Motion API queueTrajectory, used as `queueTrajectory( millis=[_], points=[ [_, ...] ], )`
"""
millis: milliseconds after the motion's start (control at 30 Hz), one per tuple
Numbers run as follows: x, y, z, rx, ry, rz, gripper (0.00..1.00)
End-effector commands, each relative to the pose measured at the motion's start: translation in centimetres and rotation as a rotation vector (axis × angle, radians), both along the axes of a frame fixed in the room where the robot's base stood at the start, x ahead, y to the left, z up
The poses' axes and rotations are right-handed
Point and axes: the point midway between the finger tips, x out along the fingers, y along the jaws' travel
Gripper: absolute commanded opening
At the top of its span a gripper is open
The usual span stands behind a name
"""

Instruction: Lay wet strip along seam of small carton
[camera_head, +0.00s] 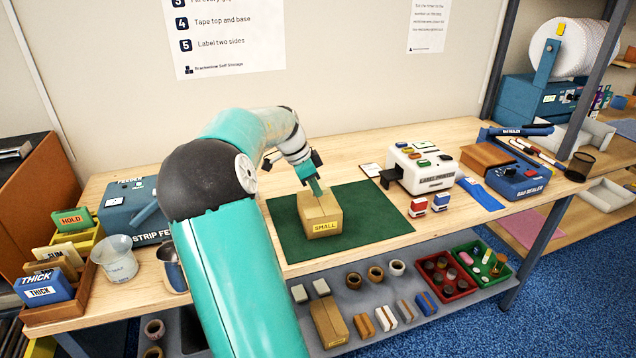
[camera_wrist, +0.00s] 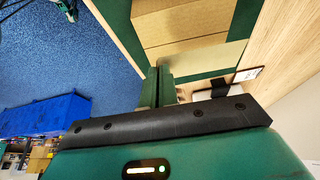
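The small carton (camera_head: 321,213) is a closed brown box with a yellow "SMALL" label on its front. It stands upright on the green mat (camera_head: 372,218) on the bench. In the wrist view, tan faces of the carton (camera_wrist: 185,28) fill the upper middle, with lines running across them. My gripper (camera_head: 318,188) points down at the carton's top; I cannot tell whether it touches. In the wrist view, my gripper's two fingers (camera_wrist: 158,88) are close together.
A strip feeder (camera_head: 135,211) stands left on the bench, with a cup (camera_head: 117,258) before it. A label printer (camera_head: 422,166) and a bag sealer (camera_head: 520,178) stand right. Boxes and small parts lie on the shelf (camera_head: 375,335) below. The mat around the carton is clear.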

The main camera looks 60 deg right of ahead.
Motion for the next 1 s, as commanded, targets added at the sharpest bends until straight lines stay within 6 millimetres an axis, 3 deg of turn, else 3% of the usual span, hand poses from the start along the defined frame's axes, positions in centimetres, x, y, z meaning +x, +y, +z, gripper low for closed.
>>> queueTrajectory(
  millis=[500, 1000],
  points=[
    [-0.6, 0.0, -4.2, -0.001, -0.001, -0.005, 0.00],
    [-0.6, -0.1, -4.6, -0.001, -0.001, -0.005, 0.00]
  ],
)
